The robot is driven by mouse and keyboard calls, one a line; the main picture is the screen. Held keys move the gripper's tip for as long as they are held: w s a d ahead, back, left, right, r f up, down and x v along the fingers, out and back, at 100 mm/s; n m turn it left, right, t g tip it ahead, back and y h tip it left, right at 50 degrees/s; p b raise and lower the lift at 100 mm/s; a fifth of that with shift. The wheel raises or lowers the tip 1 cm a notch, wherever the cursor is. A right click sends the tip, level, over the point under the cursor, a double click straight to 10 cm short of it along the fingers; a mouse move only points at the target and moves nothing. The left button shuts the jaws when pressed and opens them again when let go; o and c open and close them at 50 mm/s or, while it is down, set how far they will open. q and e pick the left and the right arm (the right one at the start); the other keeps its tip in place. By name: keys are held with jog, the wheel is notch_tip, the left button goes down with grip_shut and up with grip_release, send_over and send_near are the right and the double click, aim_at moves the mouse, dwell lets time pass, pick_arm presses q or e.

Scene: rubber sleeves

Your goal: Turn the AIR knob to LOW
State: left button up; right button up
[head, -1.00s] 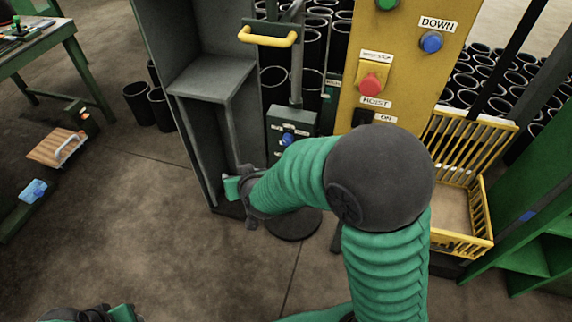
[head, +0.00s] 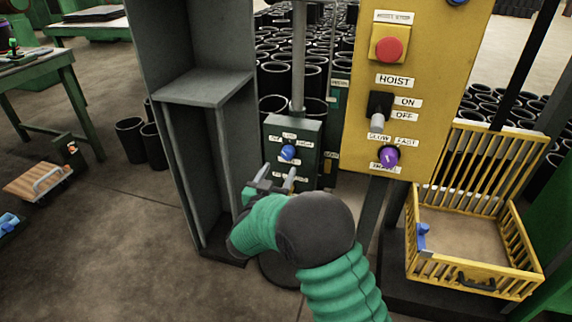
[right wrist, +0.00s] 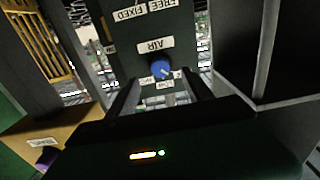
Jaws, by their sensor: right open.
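The blue AIR knob (head: 288,152) is on the front of a small dark green box (head: 311,132) on a post. The right wrist view shows it upside down, as a blue knob (right wrist: 160,69) beside the AIR label (right wrist: 154,46). Its pale mark points to the lower right there, off the LOW label (right wrist: 164,85) and toward the side of what looks like OFF. My right gripper (head: 274,181) is open and empty, just below and in front of the knob. In the right wrist view, its fingers (right wrist: 161,94) lie either side of the knob's line, apart from it. My left gripper is out of view.
A yellow panel (head: 426,60) with a red button (head: 389,49), a HOIST switch (head: 379,108) and a purple knob (head: 388,157) stands right of the box. A grey cabinet (head: 206,88) stands close on the left. A yellow basket (head: 480,275) is at lower right.

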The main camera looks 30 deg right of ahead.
aim_at(286, 157)
jog(key=b+x, duration=0.2)
jog(key=x, duration=0.5)
jog(key=shift+w+f, duration=0.1)
jog(key=shift+f, duration=0.05)
jog(key=shift+w+d, duration=0.3)
jog(key=shift+d, duration=0.05)
grip_shut()
